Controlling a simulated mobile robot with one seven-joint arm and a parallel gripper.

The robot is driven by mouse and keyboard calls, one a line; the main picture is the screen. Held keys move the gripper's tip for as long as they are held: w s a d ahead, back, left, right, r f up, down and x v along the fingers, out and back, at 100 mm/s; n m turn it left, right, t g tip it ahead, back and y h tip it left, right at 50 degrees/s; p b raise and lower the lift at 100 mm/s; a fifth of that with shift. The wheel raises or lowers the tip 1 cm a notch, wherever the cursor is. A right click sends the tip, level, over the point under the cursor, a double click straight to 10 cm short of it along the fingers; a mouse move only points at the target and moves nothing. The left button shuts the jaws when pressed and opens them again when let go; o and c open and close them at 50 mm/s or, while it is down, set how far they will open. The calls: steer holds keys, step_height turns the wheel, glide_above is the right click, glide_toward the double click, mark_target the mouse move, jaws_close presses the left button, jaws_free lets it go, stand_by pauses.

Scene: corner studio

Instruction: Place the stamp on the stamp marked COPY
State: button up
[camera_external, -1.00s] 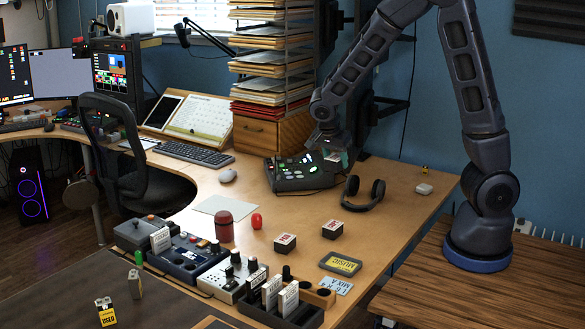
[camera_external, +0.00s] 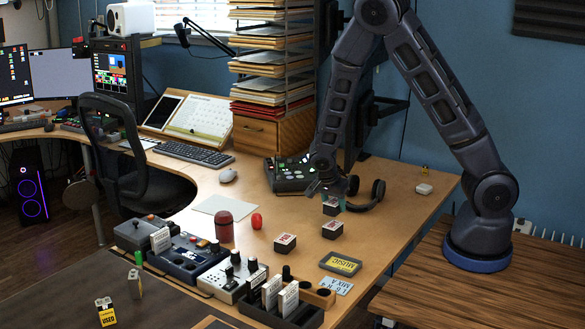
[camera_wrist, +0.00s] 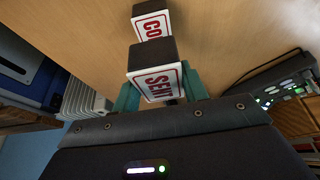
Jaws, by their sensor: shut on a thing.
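My gripper (camera_external: 330,192) is shut on a dark-topped stamp (camera_external: 331,207) and holds it above the desk. In the wrist view, the teal fingers of my gripper (camera_wrist: 160,92) are on either side of this stamp, whose white face reads SENT (camera_wrist: 157,83) in red. Just beyond it in that view is a second stamp, with the letters CO (camera_wrist: 152,24) showing and the rest cut off or hidden. In the external view, a stamp that seems to be this one (camera_external: 332,230) stands on the desk just below and in front of the held stamp.
Another red-lettered stamp (camera_external: 285,243) stands to the left. Headphones (camera_external: 372,195) lie right beside my gripper, and a control box (camera_external: 290,178) is behind it. A MUSIC-labelled yellow-and-grey case (camera_external: 340,264) and a card (camera_external: 336,286) lie nearer the camera.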

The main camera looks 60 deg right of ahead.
mark_target(334, 213)
steer(key=shift+f, duration=1.9)
steer(key=shift+f, duration=0.15)
steer(key=o, duration=1)
steer(key=v, duration=1.2)
steer(key=s+d+r+n+t+y, duration=0.15)
steer(key=s+r+n, duration=0.35)
steer(key=r, duration=0.5)
steer(key=s+r+n+t+y, duration=0.1)
steer(key=s+r+n+y, duration=0.25)
steer(key=s+r, duration=0.45)
steer(key=s+r+n+t, duration=0.2)
steer(key=s+r+n, duration=0.7)
steer(key=s+r, duration=0.2)
steer(key=shift+s+a+r, duration=0.25)
steer(key=shift+s+r, duration=0.1)
steer(key=shift+s, duration=0.2)
